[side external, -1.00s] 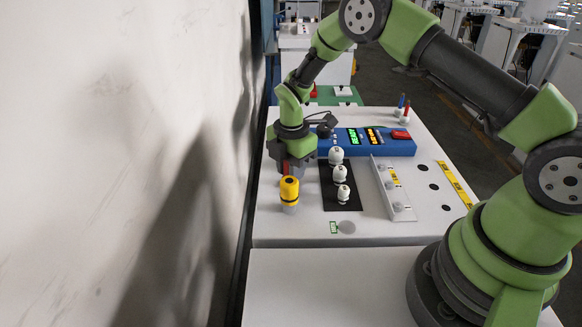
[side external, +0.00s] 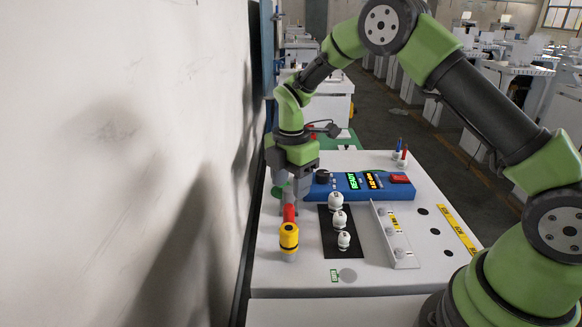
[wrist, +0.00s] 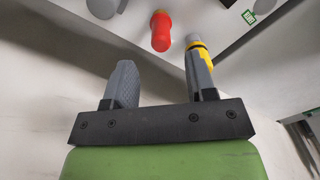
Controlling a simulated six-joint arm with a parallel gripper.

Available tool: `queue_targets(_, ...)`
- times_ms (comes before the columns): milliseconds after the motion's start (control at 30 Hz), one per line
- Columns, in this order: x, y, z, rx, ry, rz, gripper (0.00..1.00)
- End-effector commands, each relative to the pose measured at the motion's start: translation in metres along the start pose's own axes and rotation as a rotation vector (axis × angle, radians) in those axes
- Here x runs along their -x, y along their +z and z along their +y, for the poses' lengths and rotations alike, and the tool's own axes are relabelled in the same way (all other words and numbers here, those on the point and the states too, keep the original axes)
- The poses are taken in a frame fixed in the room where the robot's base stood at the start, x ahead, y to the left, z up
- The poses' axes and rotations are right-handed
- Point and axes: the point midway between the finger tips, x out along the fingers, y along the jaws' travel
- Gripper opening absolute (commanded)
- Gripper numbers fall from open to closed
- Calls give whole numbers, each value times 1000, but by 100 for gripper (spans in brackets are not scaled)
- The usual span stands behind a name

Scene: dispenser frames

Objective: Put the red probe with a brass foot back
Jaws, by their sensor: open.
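The red probe (side external: 289,212) stands at the left of the white table, just behind the yellow probe (side external: 289,238). My gripper (side external: 291,192) is above the red probe, open and apart from it. In the wrist view, the red probe (wrist: 161,32) shows beyond the gap between my fingertips (wrist: 162,78), with nothing held. The yellow probe (wrist: 199,50) is partly hidden by the right finger there.
Several white knobs (side external: 339,219) stand on a black mat right of the probes. A blue console (side external: 345,193) with lit displays lies behind them, and a raised white plate (side external: 399,247) to the right. The wall is close on the left.

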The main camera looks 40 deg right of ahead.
Motion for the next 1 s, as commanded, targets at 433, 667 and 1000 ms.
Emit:
queue_targets(433,40,0,-1,-9,4,1,51)
queue_targets(667,100,-7,-24,-301,103,42,51)
queue_targets(1000,199,-24,-129,-1102,282,294,51)
